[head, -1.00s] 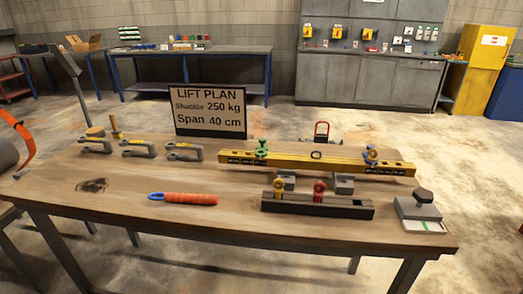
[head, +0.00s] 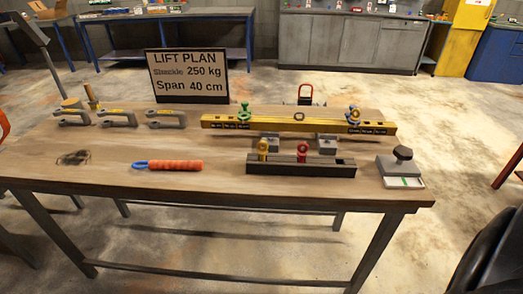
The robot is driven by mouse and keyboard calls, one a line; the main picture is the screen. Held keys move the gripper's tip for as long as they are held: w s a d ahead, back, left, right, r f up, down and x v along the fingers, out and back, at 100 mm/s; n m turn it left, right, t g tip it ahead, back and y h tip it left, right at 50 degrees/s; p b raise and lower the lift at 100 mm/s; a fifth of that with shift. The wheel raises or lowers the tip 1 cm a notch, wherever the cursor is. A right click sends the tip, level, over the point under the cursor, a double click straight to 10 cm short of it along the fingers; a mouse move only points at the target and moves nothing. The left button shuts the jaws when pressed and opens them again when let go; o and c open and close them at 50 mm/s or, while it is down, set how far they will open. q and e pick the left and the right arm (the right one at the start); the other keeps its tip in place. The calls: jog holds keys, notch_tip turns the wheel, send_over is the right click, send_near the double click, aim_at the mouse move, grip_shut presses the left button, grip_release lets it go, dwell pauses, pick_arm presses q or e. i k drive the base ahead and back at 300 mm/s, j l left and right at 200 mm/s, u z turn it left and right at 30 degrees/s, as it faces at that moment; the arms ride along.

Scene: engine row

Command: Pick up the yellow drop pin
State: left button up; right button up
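The yellow drop pin (head: 262,149) stands upright in a dark slotted rack (head: 300,170) at the front right of the wooden table. Its ring-shaped head shows above the rack and its lower part is hidden in it. A red pin (head: 302,152) stands in the same rack to its right. Behind the rack, a yellow spreader beam (head: 285,125) rests on grey blocks, with a green fitting (head: 244,112) and a blue-and-yellow fitting (head: 353,115) on it. Neither of my grippers is in view.
Bare tabletop lies left of the rack. A dark shape (head: 490,255) fills the lower right corner.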

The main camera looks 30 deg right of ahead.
aim_at(263, 151)
jog(key=z, duration=1.05)
